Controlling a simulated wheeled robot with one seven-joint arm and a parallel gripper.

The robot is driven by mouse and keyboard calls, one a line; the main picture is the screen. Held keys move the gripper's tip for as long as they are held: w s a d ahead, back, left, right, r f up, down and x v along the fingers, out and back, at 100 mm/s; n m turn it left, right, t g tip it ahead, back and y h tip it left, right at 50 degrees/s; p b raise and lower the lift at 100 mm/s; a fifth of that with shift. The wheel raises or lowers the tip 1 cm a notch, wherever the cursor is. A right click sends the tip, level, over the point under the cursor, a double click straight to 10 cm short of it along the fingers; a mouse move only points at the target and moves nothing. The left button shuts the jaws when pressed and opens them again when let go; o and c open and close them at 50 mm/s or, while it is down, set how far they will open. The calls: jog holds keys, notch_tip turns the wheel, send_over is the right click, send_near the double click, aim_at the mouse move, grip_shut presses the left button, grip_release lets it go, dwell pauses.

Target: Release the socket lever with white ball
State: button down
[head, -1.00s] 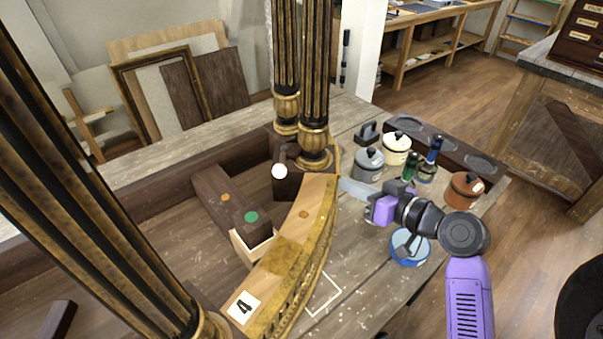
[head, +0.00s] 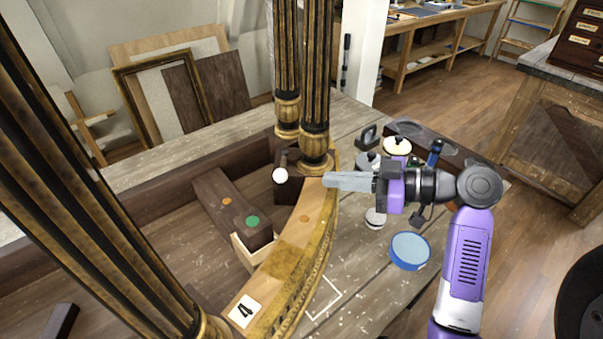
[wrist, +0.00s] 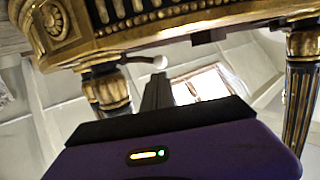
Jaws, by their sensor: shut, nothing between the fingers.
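The white ball (head: 280,175) sits on the end of the dark socket lever (head: 284,158), beside the dark wooden block (head: 288,184) near the rear gilt columns. The ball also shows in the wrist view (wrist: 160,62), just beyond my fingertips, below the gilt apron (wrist: 180,15). My gripper (head: 326,180) is shut and empty. It points left, at the outer side of the curved gilt rail (head: 300,228), to the right of the ball and apart from it. In the wrist view its closed fingers (wrist: 157,80) point up toward the ball.
Gilt columns (head: 316,90) stand just behind and left of my gripper. Lidded pots (head: 397,146), a bottle (head: 435,152) and a blue-rimmed tin (head: 410,251) stand on the workbench to the right. A green-dotted dark block (head: 252,226) lies inside the rail.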

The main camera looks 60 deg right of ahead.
aim_at(285, 179)
jog(key=p+x, duration=0.1)
jog(key=x, duration=0.6)
jog(key=shift+w+a+p, duration=0.15)
jog(key=shift+w+p, duration=0.2)
jog(key=shift+p, duration=0.05)
jog(key=shift+a+f, duration=0.1)
jog(key=shift+w+a+m+t+h+b, duration=0.3)
jog(key=shift+w+a+m+h+b, duration=0.15)
jog(key=shift+a+m+h, duration=0.45)
jog(key=shift+w+a+b, duration=0.4)
jog(key=shift+w, duration=0.45)
jog(key=shift+w+a+b, duration=0.4)
jog(key=shift+w, duration=0.45)
jog(key=shift+w+a+b, duration=0.4)
jog(key=shift+w, duration=0.45)
